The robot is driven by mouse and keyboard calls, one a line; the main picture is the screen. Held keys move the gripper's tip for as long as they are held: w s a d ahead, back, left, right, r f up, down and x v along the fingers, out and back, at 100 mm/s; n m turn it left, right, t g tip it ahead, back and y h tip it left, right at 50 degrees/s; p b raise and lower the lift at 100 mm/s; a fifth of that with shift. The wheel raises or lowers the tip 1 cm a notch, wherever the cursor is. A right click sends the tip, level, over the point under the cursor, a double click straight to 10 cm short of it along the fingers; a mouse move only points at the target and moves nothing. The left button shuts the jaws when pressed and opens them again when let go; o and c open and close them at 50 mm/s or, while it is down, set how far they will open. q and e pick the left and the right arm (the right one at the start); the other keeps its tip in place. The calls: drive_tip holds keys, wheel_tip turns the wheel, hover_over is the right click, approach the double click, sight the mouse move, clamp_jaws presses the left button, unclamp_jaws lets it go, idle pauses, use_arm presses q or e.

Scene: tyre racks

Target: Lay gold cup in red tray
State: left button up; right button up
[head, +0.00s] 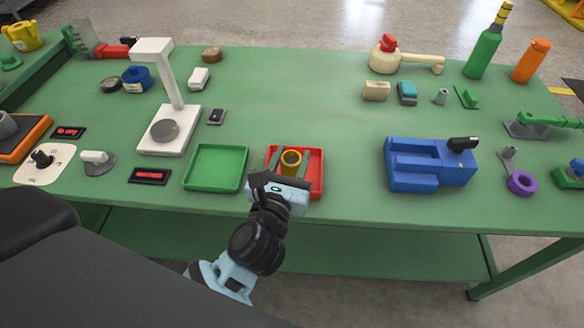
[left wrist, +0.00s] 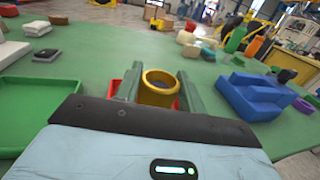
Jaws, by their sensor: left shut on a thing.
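The gold cup (head: 291,158) is at the red tray (head: 316,170), seen over the tray's middle in the head view. In the left wrist view the cup (left wrist: 159,86) stands between the two green fingers of my left gripper (left wrist: 155,90), its open rim facing up and toward the camera. My left gripper (head: 287,172) is shut on the cup. Parts of the red tray (left wrist: 116,88) show on both sides of the fingers. The gripper hides the tray's near part, and I cannot tell whether the cup touches the tray floor. My right gripper is not in view.
A green tray (head: 216,167) lies just left of the red tray. A blue stepped block (head: 428,165) stands to the right, with clear table between. A white lamp-like stand (head: 168,120) is at left. The table behind the red tray is free.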

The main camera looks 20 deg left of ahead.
sight(293, 170)
use_arm(q)
wheel_tip(293, 170, down, 4)
drive_tip(key=shift+w+r+b, duration=0.15)
drive_tip(key=shift+r+b, duration=0.05)
drive_tip(key=shift+b, duration=0.6)
drive_tip(key=shift+r, duration=0.1)
drive_tip(key=shift+f, duration=0.25)
drive_tip(key=o, duration=1)
drive_tip(key=shift+d+r, duration=0.1)
drive_tip(key=shift+r, duration=0.15)
